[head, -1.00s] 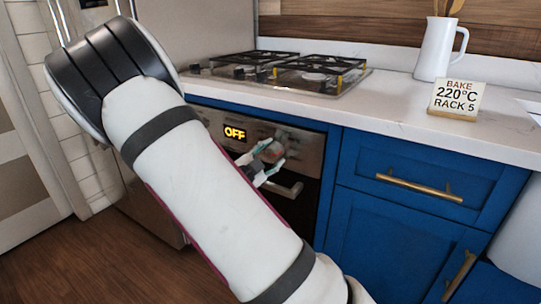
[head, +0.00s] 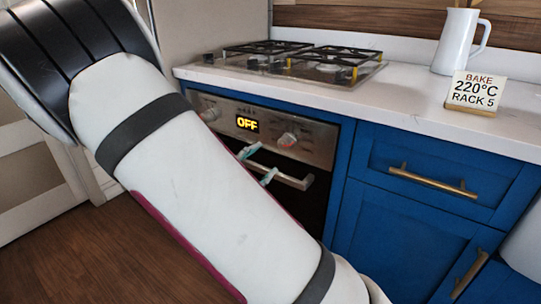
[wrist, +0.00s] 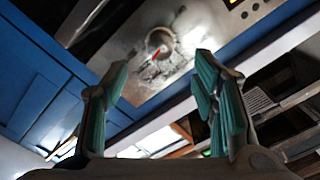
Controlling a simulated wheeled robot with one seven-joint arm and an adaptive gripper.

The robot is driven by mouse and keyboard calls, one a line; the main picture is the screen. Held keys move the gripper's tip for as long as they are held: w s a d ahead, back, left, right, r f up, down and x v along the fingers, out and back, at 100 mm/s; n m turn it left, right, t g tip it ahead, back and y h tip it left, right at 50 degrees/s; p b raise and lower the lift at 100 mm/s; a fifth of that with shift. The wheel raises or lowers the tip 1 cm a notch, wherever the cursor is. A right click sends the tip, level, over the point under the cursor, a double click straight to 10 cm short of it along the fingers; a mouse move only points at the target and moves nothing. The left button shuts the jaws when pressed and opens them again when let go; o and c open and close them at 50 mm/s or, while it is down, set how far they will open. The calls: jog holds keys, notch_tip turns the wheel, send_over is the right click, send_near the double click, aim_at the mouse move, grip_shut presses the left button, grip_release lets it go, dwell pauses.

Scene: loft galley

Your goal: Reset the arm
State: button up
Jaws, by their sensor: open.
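My gripper (head: 258,164) is open and empty in front of the oven (head: 262,135), with only its teal fingertips showing past my arm in the head view. In the wrist view its two teal-padded fingers (wrist: 160,95) stand wide apart with nothing between them. A round oven knob (head: 287,140) with a red mark is on the steel panel; it also shows in the wrist view (wrist: 160,41), beyond the fingertips. The oven display (head: 247,124) reads OFF. The oven door handle (head: 293,180) is close to the fingertips. My arm hides the left part of the oven.
A gas hob (head: 295,61) is set in the white worktop (head: 408,93). A sign (head: 474,92) reading BAKE 220°C RACK 5 and a white jug (head: 456,42) stand on it. Blue drawers with brass handles (head: 432,180) are at right. Wooden floor (head: 110,255) shows at lower left.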

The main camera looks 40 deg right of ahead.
jog(key=shift+s+a, duration=0.25)
jog(key=shift+a, duration=0.4)
jog(key=shift+w, duration=0.1)
